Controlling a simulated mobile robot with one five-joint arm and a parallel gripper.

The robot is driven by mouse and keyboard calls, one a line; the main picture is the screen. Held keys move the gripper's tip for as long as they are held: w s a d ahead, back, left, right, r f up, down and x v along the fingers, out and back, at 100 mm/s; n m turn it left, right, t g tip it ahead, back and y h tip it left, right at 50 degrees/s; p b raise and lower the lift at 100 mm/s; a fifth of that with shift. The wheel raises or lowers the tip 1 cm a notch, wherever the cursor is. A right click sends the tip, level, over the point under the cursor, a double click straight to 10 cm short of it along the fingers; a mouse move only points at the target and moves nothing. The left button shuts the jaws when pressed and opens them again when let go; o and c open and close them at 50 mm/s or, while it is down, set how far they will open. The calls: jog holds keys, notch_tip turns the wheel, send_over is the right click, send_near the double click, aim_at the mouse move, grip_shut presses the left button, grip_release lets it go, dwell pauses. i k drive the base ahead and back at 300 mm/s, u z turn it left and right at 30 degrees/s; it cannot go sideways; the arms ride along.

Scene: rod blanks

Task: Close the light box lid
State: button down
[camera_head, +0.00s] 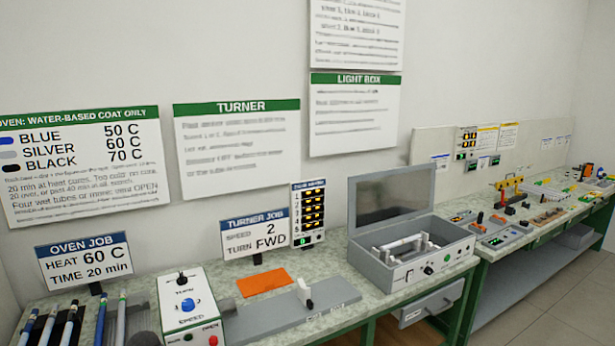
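The light box (427,272) is a grey box on the bench, right of the middle in the head view. Its lid (391,195) stands open and upright at the back of the box, showing a dark grey inner panel in a lighter frame. White tube-like parts (408,243) lie inside the open box. A knob and small buttons (428,270) are on its front face. My gripper is not in view.
Left of the box are a grey plate with a white upright piece (304,294), an orange mat (263,282) and a white turner control box (186,305). Several rods lie at far left. A drawer (430,304) is below the box. A second bench (500,245) with small items continues right.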

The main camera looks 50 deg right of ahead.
aim_at(375, 200)
jog(key=u, duration=0.15)
jog(key=k, duration=0.1)
jog(key=u, duration=1.8)
jog(key=k, duration=1.85)
jog(key=z, duration=1.55)
jog(key=i, duration=0.4)
jog(key=u, duration=0.1)
